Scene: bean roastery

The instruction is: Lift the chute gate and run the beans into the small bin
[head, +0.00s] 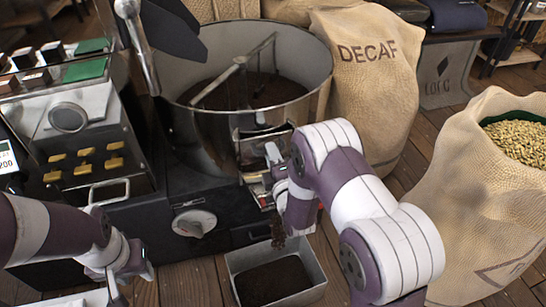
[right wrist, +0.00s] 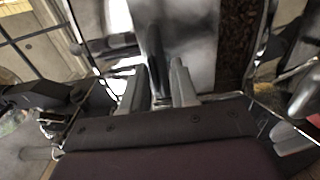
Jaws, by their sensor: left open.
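The roaster's drum (head: 318,75) holds dark beans, with a metal chute (head: 250,150) on its front. My right gripper (head: 272,168) is at the chute, its arm hiding part of it. In the right wrist view its fingers (right wrist: 158,85) stand on both sides of a narrow upright part of the chute gate (right wrist: 157,58) and appear closed on it. Dark beans (head: 278,232) fall below the chute into the small bin (head: 258,254). The bin stands on the floor with dark beans lying in it. My left gripper (head: 116,288) is open and empty at the lower left.
A DECAF sack (head: 375,85) stands right of the drum. An open sack of pale beans (head: 470,190) is at the far right. Wooden floor (head: 205,285) shows around the bin.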

